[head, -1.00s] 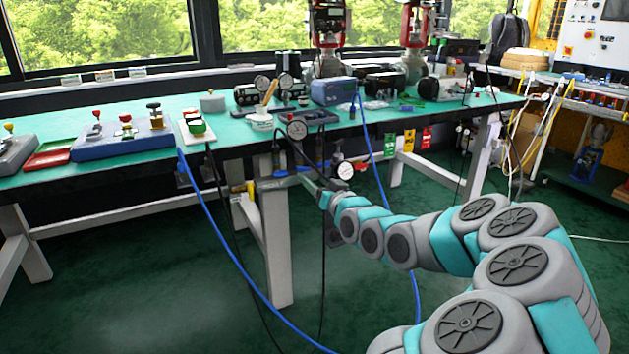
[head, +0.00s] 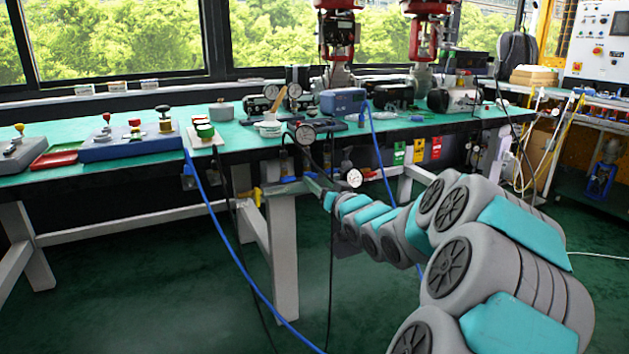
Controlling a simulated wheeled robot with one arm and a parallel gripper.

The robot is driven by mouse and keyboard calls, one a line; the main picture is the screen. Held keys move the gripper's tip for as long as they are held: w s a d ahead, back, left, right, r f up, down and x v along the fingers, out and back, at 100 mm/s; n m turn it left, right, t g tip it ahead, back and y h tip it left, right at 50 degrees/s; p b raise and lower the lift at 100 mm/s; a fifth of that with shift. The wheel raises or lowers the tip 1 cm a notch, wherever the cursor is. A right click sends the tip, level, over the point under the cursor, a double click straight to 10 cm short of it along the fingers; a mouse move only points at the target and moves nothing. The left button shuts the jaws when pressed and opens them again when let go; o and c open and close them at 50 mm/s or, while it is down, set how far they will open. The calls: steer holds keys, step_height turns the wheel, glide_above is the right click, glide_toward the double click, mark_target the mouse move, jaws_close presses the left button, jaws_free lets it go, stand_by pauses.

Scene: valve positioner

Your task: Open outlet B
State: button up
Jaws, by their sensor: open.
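Below the front edge of the green bench there is a grey air manifold (head: 283,188) with small valve handles. A blue handle (head: 287,180) and a yellow handle (head: 257,196) show on it. No label is readable, so I cannot tell which outlet is B. A round white pressure gauge (head: 354,178) is just right of it. My gripper (head: 312,182) reaches to the manifold's right end, its jaws open. It is small and partly lost among hoses; I cannot tell whether it touches a handle.
A blue hose (head: 238,268) and black cables hang from the bench to the floor. White bench legs (head: 283,260) stand below.

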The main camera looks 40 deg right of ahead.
mark_target(312, 176)
steer(key=shift+x, duration=1.8)
jaws_close()
